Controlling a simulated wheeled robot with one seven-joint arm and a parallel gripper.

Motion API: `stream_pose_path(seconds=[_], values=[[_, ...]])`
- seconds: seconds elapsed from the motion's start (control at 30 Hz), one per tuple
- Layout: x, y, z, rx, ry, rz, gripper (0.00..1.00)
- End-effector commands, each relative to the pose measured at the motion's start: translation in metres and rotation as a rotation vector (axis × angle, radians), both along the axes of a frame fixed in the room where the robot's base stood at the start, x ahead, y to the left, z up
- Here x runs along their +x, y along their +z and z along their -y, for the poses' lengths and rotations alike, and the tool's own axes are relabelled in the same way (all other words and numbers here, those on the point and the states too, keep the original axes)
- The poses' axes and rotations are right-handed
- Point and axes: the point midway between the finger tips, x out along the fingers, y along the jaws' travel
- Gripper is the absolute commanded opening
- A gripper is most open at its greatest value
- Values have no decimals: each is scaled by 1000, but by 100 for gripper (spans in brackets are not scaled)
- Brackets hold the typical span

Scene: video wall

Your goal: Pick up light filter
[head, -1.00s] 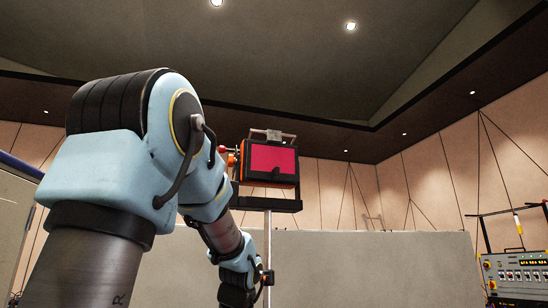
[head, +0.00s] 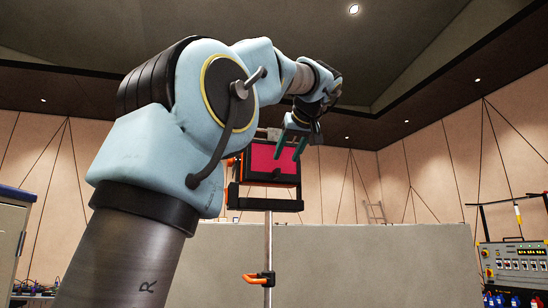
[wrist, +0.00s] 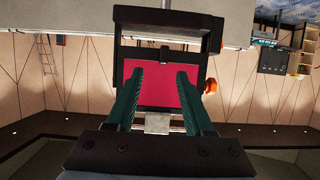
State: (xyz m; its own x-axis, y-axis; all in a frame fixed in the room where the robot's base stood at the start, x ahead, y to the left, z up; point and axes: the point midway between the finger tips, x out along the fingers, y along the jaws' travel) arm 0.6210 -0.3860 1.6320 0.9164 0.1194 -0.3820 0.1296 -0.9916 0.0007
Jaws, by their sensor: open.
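The light filter appears to be the flat red-pink panel (head: 272,160) in the dark frame of a lamp-like unit on a stand. The panel also shows in the wrist view (wrist: 160,84), where the picture is upside down. A small light-grey metal piece (wrist: 157,123) sits at the edge of the unit, between my fingers in that view. My gripper (head: 292,152) is open, with two green fingers pointing down in front of the panel. In the wrist view its fingers (wrist: 160,76) overlap the panel's two sides. I cannot tell whether they touch it. Nothing is held.
A dark bracket (head: 265,203) and a thin pole (head: 268,232) with an orange clamp handle (head: 258,279) carry the unit. An orange knob (wrist: 208,86) sticks out at its side. A grey partition (head: 380,265) stands behind, and a control console (head: 515,262) is at right.

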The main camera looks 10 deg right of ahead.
Motion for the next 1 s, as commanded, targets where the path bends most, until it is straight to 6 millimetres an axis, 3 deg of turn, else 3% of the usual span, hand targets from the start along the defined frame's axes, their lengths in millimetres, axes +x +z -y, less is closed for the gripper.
stream_pose_path(seconds=[0.6, 0.87, 1.0], values=[[62, -19, -14, 2, -1, -3, 52], [65, -22, -14, 0, -3, -1, 52], [65, -22, -14, 0, -3, -1, 40]])
